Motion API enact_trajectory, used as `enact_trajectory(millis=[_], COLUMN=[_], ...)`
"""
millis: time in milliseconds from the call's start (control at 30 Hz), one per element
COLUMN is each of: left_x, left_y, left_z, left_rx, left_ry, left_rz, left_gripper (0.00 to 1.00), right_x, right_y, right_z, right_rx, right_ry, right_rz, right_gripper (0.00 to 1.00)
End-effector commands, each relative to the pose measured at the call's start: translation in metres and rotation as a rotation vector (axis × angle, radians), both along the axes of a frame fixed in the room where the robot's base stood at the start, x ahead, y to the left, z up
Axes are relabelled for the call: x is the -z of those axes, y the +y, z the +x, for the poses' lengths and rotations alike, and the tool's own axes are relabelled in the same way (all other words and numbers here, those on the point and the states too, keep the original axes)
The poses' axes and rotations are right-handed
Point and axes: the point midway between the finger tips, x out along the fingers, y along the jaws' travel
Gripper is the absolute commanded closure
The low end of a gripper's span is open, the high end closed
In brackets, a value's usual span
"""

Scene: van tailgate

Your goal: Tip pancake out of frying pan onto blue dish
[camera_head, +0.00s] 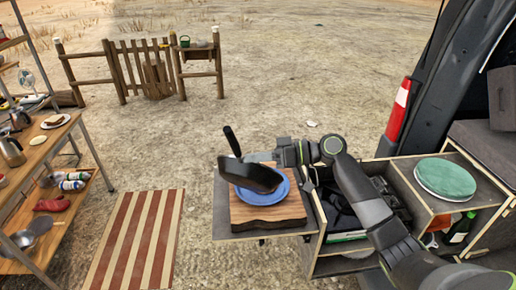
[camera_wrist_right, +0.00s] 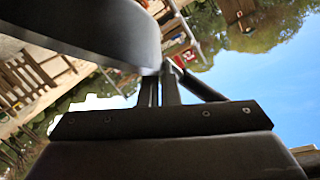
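The black frying pan (camera_head: 248,176) is steeply tilted over the blue dish (camera_head: 268,197), its dark underside towards the head camera and its handle (camera_head: 232,141) pointing up. The dish lies on a wooden board (camera_head: 268,221). My right gripper (camera_head: 249,157) comes in from the right and is shut on the pan near the base of the handle. In the right wrist view the gripper's fingers (camera_wrist_right: 160,90) are close together, with the dark pan (camera_wrist_right: 95,25) at the upper left. I cannot see the pancake; the pan hides part of the dish. My left gripper is not in view.
The board rests on a grey shelf (camera_head: 228,226) at the van's tail. To the right are an open drawer (camera_head: 352,208) and a round green-topped item (camera_head: 445,178). A laden wooden shelf rack (camera_head: 40,152) stands left, beyond a striped mat (camera_head: 133,240).

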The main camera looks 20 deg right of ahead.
Motion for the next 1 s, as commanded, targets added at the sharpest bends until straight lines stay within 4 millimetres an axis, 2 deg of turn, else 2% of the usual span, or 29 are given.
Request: enact_trajectory(millis=[567, 1000], left_x=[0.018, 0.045], left_y=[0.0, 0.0], left_z=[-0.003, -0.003], left_rx=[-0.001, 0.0], left_ry=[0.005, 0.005], left_rz=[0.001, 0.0], left_gripper=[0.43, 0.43], right_x=[0.04, 0.071], right_y=[0.029, 0.051], right_z=[-0.03, -0.052], right_rx=[-0.001, 0.0], right_ry=[-0.304, -0.532], right_rz=[-0.282, -0.498], right_gripper=[1.0, 1.0])
